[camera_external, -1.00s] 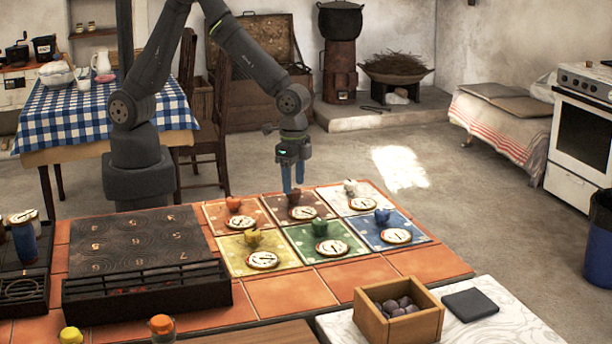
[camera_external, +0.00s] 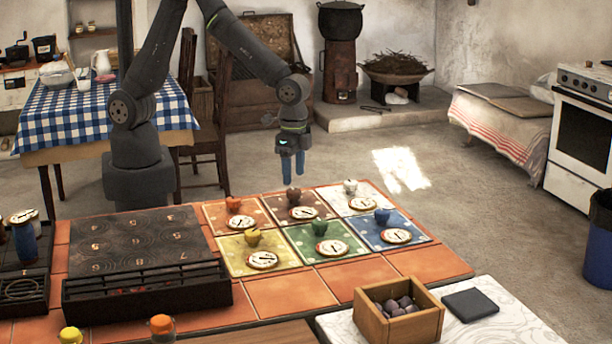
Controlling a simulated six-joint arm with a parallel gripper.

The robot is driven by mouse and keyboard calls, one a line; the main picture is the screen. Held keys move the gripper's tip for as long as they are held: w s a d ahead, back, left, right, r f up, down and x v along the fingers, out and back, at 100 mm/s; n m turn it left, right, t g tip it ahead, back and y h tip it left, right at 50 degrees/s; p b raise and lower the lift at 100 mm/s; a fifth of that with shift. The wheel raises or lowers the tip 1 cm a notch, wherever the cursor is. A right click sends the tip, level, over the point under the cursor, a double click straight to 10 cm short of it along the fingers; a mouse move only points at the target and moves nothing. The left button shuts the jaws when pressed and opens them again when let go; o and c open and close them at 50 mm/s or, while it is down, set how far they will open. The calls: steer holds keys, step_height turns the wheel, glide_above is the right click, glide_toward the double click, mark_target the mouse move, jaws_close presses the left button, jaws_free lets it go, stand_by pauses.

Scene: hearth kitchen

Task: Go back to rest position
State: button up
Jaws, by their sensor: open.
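My gripper (camera_external: 292,172) hangs pointing down above the brown mat (camera_external: 276,213), with its blue fingers apart from everything below. It is open and holds nothing that I can see. Under it a small brown cup-like piece (camera_external: 294,195) stands on the brown mat, behind a round dial-like disc (camera_external: 303,213). Similar small pieces and discs stand on the other coloured mats: orange (camera_external: 233,204), white (camera_external: 350,186), yellow (camera_external: 252,237), green (camera_external: 319,228) and blue (camera_external: 382,216).
A dark numbered grill-like box (camera_external: 145,245) stands left of the mats. A wooden box (camera_external: 365,318) of dark round things and a dark slab (camera_external: 470,305) lie at the front right. Jars with yellow (camera_external: 70,336) and orange (camera_external: 161,325) lids stand in front. Air around my gripper is clear.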

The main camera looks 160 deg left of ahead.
mark_target(293, 190)
step_height(293, 190, up, 12)
step_height(293, 190, down, 17)
steer(key=shift+r+m, duration=0.2)
steer(key=shift+m, duration=0.6)
steer(key=m, duration=0.7)
step_height(293, 190, up, 8)
steer(key=shift+f, duration=0.25)
steer(key=shift+f, duration=0.1)
step_height(293, 190, down, 7)
steer(key=shift+f, duration=0.15)
steer(key=n, duration=0.5)
steer(key=shift+n, duration=0.4)
